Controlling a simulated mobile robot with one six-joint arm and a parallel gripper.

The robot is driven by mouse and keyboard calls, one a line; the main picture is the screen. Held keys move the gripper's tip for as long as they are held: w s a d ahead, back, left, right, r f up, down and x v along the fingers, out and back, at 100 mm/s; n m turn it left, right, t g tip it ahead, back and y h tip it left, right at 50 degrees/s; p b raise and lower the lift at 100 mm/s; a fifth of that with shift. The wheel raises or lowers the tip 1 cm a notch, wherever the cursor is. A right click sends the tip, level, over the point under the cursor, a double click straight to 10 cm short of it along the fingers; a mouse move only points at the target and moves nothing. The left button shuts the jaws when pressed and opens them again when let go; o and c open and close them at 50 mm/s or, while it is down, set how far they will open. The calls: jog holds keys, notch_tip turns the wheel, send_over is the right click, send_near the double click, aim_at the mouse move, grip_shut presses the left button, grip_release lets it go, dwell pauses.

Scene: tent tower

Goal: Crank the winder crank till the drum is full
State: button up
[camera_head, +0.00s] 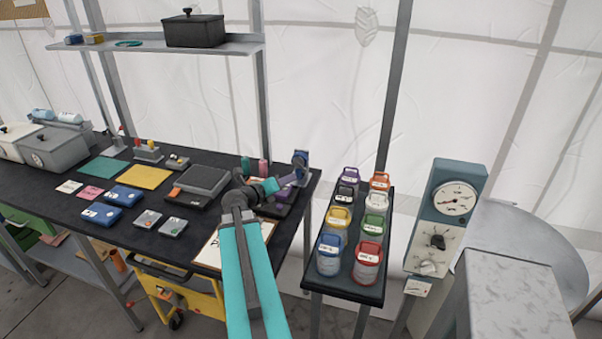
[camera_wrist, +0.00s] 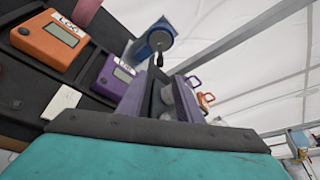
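The winder (camera_head: 300,164) is a small blue unit at the right end of the dark table. In the wrist view the winder (camera_wrist: 155,36) shows a blue body with a dark grey round part, and a short dark crank handle (camera_wrist: 159,59) hangs below it. How full the drum is cannot be made out. My gripper (camera_head: 288,181) has purple fingers and is just left of and below the winder. In the wrist view my gripper (camera_wrist: 161,80) looks open, with a gap between its fingers. The handle is just beyond the fingertips; contact is unclear.
An orange device (camera_wrist: 52,40) and a purple device (camera_wrist: 115,75) lie on the table near the gripper. A narrow stand (camera_head: 345,288) with several coloured canisters is to the right. A blue gauge panel (camera_head: 448,215) stands farther right. A shelf (camera_head: 150,47) is above the table.

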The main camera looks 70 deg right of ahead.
aim_at(302, 174)
jog(key=shift+p+x, duration=1.3)
jog(key=shift+x, duration=4.3)
grip_shut()
jog(key=shift+d, duration=0.15)
jog(key=shift+f, duration=0.1)
jog(key=shift+a+m, duration=0.25)
jog(key=shift+m, duration=0.15)
